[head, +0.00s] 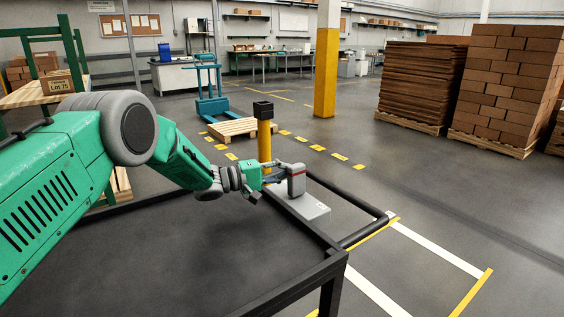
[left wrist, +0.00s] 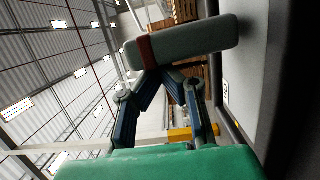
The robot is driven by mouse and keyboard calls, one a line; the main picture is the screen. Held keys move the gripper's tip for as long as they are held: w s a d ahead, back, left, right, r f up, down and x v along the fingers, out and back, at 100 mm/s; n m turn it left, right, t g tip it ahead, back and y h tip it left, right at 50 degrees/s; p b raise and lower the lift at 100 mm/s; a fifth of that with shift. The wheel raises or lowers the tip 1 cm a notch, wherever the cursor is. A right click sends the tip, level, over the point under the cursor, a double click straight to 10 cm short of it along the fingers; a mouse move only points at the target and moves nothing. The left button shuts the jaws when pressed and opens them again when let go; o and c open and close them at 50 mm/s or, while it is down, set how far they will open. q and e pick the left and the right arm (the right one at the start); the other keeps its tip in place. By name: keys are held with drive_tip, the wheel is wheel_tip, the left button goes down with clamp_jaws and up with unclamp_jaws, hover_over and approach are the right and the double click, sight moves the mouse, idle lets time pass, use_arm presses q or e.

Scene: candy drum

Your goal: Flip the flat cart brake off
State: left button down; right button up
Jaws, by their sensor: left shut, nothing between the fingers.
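The flat cart (head: 180,250) has a dark deck with a black frame, in the lower part of the head view. At its far corner sits a light grey brake box (head: 312,209), which also shows at the right of the left wrist view (left wrist: 237,60). A grey brake lever with a red band (head: 297,182) stands up from the box. It crosses the top of the left wrist view (left wrist: 200,40). My left gripper (head: 280,175) is shut and empty, its fingertips close beside the lever; I cannot tell whether they touch. My right gripper is not in view.
A black push bar (head: 345,196) runs beyond the box. A yellow post with a black top (head: 264,140) stands behind the gripper. A pallet (head: 232,128), a teal pallet jack (head: 210,105) and stacked cartons (head: 505,85) stand farther off. The floor at right is clear.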

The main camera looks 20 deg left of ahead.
sight(291, 175)
use_arm(q)
drive_tip(key=d+m+p, duration=0.1)
drive_tip(key=s+d+m+p, duration=0.1)
drive_tip(key=m+p, duration=0.1)
drive_tip(key=shift+s+r+y, duration=0.3)
drive_tip(key=shift+r, duration=0.1)
drive_tip(key=shift+s+d+f+p, duration=0.1)
drive_tip(key=shift+s+d+p, duration=0.2)
drive_tip(key=shift+d+p, duration=0.2)
drive_tip(key=shift+s+f, duration=0.1)
drive_tip(key=shift+s+d, duration=0.1)
